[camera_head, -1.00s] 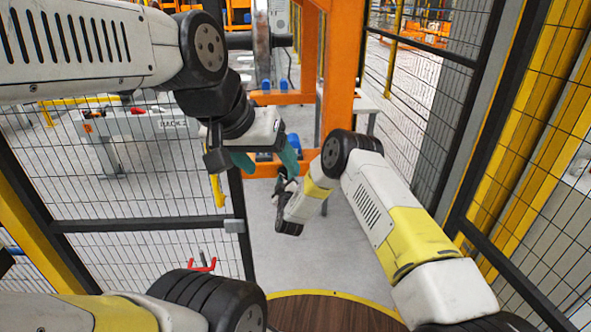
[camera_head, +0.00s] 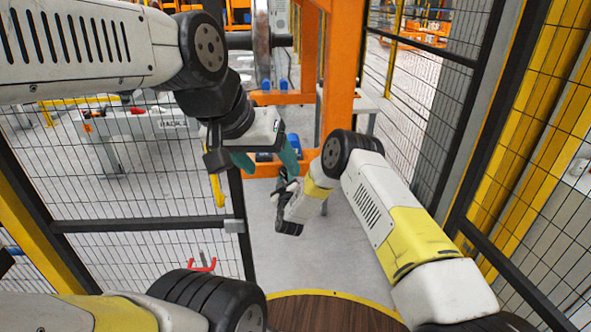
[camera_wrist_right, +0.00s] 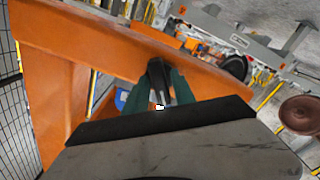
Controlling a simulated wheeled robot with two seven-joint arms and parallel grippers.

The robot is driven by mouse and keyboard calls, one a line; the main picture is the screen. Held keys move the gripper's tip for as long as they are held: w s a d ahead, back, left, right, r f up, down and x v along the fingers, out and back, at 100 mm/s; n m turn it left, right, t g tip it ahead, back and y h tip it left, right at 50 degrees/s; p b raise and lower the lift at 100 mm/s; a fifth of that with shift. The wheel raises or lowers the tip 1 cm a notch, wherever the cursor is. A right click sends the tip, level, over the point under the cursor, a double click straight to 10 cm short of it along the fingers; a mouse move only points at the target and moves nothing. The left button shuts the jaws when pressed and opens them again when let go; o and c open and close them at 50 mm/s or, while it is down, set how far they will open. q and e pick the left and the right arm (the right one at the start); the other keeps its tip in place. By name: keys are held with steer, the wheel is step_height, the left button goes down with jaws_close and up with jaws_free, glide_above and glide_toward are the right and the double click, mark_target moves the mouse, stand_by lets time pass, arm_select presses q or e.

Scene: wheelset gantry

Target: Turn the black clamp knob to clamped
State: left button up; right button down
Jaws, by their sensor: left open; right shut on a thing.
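The black clamp knob (camera_wrist_right: 157,73) shows as a dark piece between the green fingers of my right gripper (camera_wrist_right: 160,92) in the right wrist view. The fingers are shut on it, against the orange frame, and hide most of it. I cannot read the knob's angle. In the head view my right gripper (camera_head: 284,184) is small and dark, low beside the orange post, and the knob cannot be told apart from it there. My left gripper (camera_head: 267,158) is open and empty, its teal fingers spread, above and left of the right gripper.
The orange gantry post (camera_head: 340,75) stands just behind both grippers. Blue parts (camera_head: 264,153) sit on its lower beam. Mesh fence panels (camera_head: 150,245) stand at left and right. A wooden round top (camera_head: 325,314) is at the bottom. Grey floor between is clear.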

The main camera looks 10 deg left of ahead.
steer(key=m, duration=0.4)
steer(key=shift+m, duration=0.3)
steer(key=m, duration=0.3)
steer(key=shift+m, duration=0.3)
steer(key=m, duration=0.4)
steer(key=shift+m, duration=2.1)
steer(key=c, duration=1.3)
jaws_free()
steer(key=shift+s, duration=0.1)
